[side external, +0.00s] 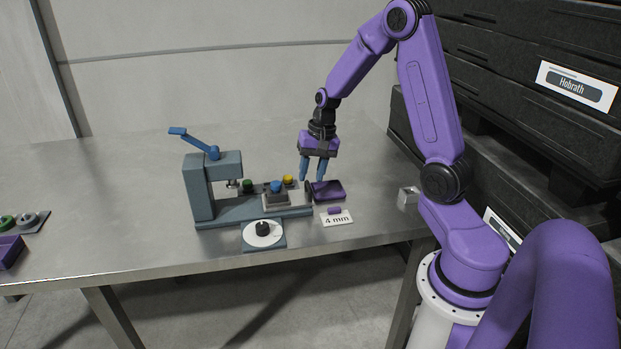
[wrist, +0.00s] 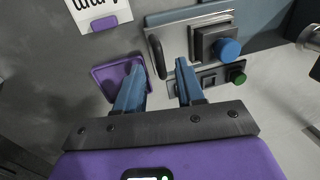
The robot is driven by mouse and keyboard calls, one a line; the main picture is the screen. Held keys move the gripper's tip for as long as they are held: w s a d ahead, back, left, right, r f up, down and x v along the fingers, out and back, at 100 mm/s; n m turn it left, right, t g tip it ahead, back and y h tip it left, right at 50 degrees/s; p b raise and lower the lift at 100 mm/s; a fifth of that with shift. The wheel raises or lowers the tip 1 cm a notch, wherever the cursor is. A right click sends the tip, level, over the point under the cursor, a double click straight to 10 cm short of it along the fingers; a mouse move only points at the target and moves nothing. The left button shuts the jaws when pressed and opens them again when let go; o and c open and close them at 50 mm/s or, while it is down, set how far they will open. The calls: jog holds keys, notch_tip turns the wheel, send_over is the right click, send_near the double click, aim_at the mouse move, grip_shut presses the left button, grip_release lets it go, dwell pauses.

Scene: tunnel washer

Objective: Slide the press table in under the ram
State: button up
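The press (side external: 200,190) is a blue-grey frame with a raised blue lever and a ram (side external: 232,183) under its head. The press table (side external: 288,204) is a light grey plate on the base, out to the right of the ram. It carries a grey block with a blue round top (side external: 276,187), also in the wrist view (wrist: 228,50). A black handle (wrist: 157,57) stands at the table's outer end. My gripper (side external: 311,180) is open and empty. In the wrist view its blue fingertips (wrist: 159,63) lie on either side of the handle; whether they reach its height is unclear.
A purple tray (side external: 330,191) lies just right of the handle. A "4 mm" card (side external: 337,219) with a purple piece and a dial (side external: 263,234) sit in front. Green (side external: 247,185) and yellow (side external: 288,180) buttons are behind the table. Dark crates stand right.

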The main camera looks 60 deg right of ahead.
aim_at(268, 193)
jog(key=shift+w+a+f, duration=0.15)
jog(key=shift+f, duration=0.85)
grip_shut()
jog(key=shift+w, duration=0.1)
jog(key=w+a, duration=0.8)
jog(key=shift+a, duration=0.1)
jog(key=shift+r, duration=0.1)
jog(key=shift+c, duration=0.9)
grip_release()
jog(key=shift+w, duration=0.1)
jog(key=shift+o, duration=0.9)
